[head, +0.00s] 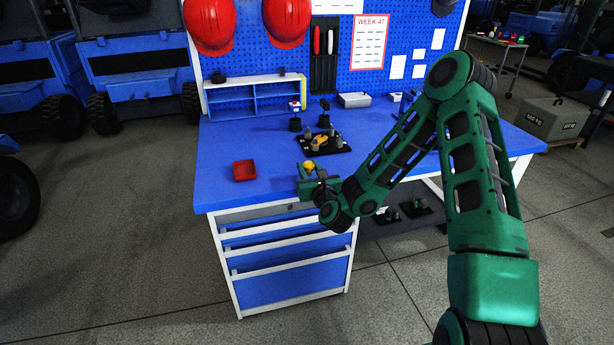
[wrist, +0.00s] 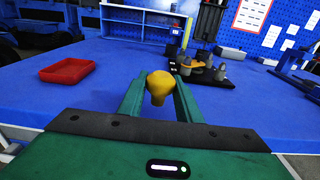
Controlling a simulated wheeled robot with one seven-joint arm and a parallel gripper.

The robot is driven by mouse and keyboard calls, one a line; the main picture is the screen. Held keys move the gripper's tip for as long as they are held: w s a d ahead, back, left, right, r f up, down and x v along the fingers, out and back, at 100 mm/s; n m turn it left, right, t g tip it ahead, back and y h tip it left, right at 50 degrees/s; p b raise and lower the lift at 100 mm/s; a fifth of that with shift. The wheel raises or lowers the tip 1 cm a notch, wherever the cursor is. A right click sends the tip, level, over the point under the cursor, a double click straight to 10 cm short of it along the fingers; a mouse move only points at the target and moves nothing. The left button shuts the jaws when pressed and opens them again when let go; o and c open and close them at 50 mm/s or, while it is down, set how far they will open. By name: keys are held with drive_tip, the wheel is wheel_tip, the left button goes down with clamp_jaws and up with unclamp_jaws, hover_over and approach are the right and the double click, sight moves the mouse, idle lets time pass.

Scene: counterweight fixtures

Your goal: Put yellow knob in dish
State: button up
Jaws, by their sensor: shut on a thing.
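The yellow knob (wrist: 160,86) is held between the two green fingers of my gripper (wrist: 158,98). In the head view the yellow knob (head: 309,165) shows at the tip of my gripper (head: 306,172), over the front part of the blue workbench. A red square dish (wrist: 67,71) lies on the bench to the left of my gripper and apart from it. It also shows in the head view (head: 244,170), and its inside looks empty.
Behind my gripper's tip, a black fixture plate (head: 337,148) carries grey posts and an orange-yellow part. A blue shelf (head: 257,98) stands at the back left. Bare blue bench top (head: 222,142) surrounds the dish. Drawers sit below the front edge.

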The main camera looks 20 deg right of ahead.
drive_tip(key=shift+f, duration=1.25)
drive_tip(key=o, duration=1)
drive_tip(key=shift+f, duration=0.1)
drive_tip(key=s, duration=1.2)
drive_tip(key=shift+r, duration=0.4)
